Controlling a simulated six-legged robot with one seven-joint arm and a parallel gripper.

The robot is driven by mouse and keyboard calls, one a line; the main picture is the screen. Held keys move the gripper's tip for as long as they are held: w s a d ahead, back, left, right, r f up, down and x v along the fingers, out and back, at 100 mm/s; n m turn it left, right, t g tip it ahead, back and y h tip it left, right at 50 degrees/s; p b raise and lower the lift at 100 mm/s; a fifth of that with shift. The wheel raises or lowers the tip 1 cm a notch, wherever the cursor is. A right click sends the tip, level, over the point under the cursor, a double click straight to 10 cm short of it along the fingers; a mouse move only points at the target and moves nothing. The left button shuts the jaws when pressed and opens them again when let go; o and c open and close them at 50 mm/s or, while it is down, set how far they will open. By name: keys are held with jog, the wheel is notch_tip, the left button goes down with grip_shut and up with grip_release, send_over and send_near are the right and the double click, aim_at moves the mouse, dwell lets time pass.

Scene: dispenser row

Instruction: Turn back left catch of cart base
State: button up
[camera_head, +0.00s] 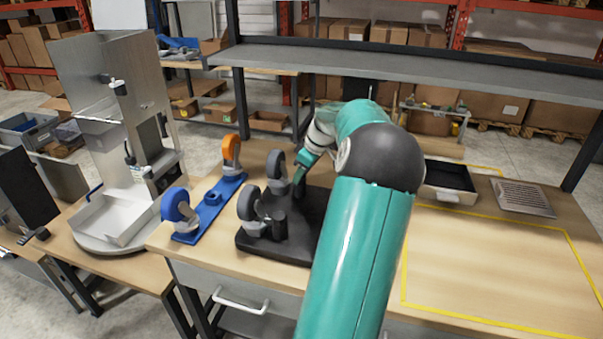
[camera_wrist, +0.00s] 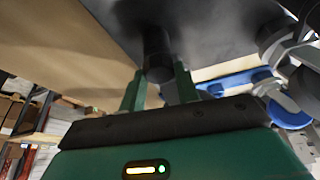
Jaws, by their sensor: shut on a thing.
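The cart base is a black plate (camera_head: 311,212) on the wooden bench. Grey caster wheels (camera_head: 248,204) stand up along its left side, and a short black round knob (camera_head: 279,224) stands near its front. In the wrist view the dark plate (camera_wrist: 215,35) fills the top. In the head view my teal arm reaches over the base, and the gripper (camera_head: 299,178) is partly hidden near the back caster.
A blue bracket (camera_head: 212,202) with an orange and a blue wheel lies just left of the base. A metal dispenser (camera_head: 125,130) stands further left. A black tray (camera_head: 447,183) and a slotted metal plate (camera_head: 522,198) lie right. The yellow-taped area is bare.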

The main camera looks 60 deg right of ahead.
jog(key=n+y, duration=0.1)
jog(key=n, duration=0.1)
jog(key=n+y, duration=0.1)
jog(key=n, duration=0.2)
jog(key=shift+d+n+g, duration=0.2)
jog(key=shift+n+g, duration=0.1)
jog(key=n, duration=0.2)
jog(key=n+g+y, duration=0.1)
jog(key=n, duration=0.2)
jog(key=shift+w+y, duration=0.1)
jog(key=shift+y, duration=0.2)
jog(key=shift+d+n, duration=0.1)
jog(key=shift+n, duration=0.2)
jog(key=o, duration=1)
jog(key=shift+r, duration=0.3)
jog(key=shift+s+d+r, duration=0.1)
jog(key=shift+s+d, duration=1.1)
jog(key=shift+d, duration=0.5)
jog(key=shift+s+d+r, duration=0.1)
jog(key=shift+s+d, duration=1.1)
jog(key=shift+d, duration=0.45)
jog(key=shift+s+d+r, duration=0.1)
jog(key=shift+s+d, duration=1.1)
jog(key=shift+d, duration=0.5)
